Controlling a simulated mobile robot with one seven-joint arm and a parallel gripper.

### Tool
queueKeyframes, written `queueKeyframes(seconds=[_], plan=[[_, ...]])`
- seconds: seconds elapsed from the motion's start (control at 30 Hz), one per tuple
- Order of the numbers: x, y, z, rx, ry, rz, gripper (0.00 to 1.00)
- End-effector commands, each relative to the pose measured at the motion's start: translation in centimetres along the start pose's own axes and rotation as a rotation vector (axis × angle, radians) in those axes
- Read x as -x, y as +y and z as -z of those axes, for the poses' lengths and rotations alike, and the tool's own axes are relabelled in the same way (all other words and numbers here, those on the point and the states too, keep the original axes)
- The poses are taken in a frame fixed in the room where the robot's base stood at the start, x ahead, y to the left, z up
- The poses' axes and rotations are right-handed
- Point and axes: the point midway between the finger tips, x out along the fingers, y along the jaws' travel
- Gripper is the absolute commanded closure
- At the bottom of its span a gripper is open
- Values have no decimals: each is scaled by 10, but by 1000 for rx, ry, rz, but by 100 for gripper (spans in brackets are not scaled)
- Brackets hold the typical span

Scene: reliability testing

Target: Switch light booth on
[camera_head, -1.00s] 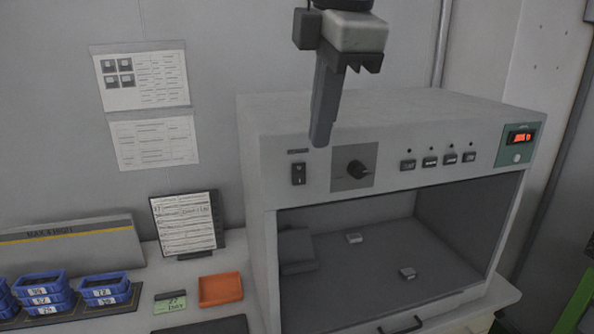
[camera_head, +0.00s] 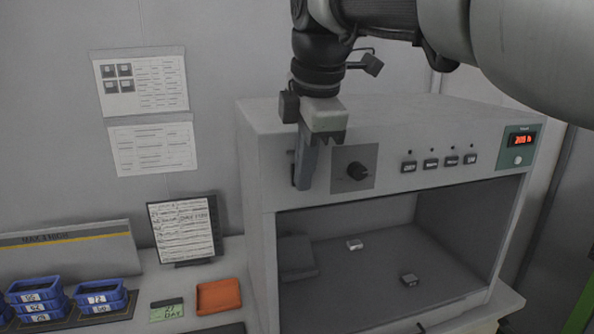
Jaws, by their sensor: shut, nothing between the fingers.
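The light booth (camera_head: 385,118) is a grey box with an open, dark chamber below its front panel. A black rocker switch sits at the left of that panel, and my gripper now mostly hides it. My gripper (camera_head: 303,185) is shut and empty, pointing down, with its fingertips in front of the switch's place. I cannot tell whether they touch it. Right of it is a black rotary knob (camera_head: 357,171) on a grey plate. Several dark buttons (camera_head: 431,163) run further right. A red-lit display (camera_head: 521,139) sits at the far right. The chamber looks unlit.
Two small pale blocks lie on the chamber floor, one of them here (camera_head: 355,245). Left of the booth are an orange tray (camera_head: 219,296), a framed sheet (camera_head: 186,229), a small green display (camera_head: 166,310) and stacked blue bins (camera_head: 38,299). My arm fills the upper right.

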Motion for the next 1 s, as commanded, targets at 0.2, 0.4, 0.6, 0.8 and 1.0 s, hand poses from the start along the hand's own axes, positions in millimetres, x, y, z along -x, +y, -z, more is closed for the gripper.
queueKeyframes(seconds=[0.2, 0.4, 0.6, 0.8, 1.0], plan=[[-1, 3, 0, 0, 0, -1, 100], [-2, 2, 0, 0, 0, -6, 100], [-3, 5, 0, 0, 0, -51, 100], [-2, 6, 0, 0, 0, -50, 100], [6, 8, 0, 0, 0, -50, 100]])
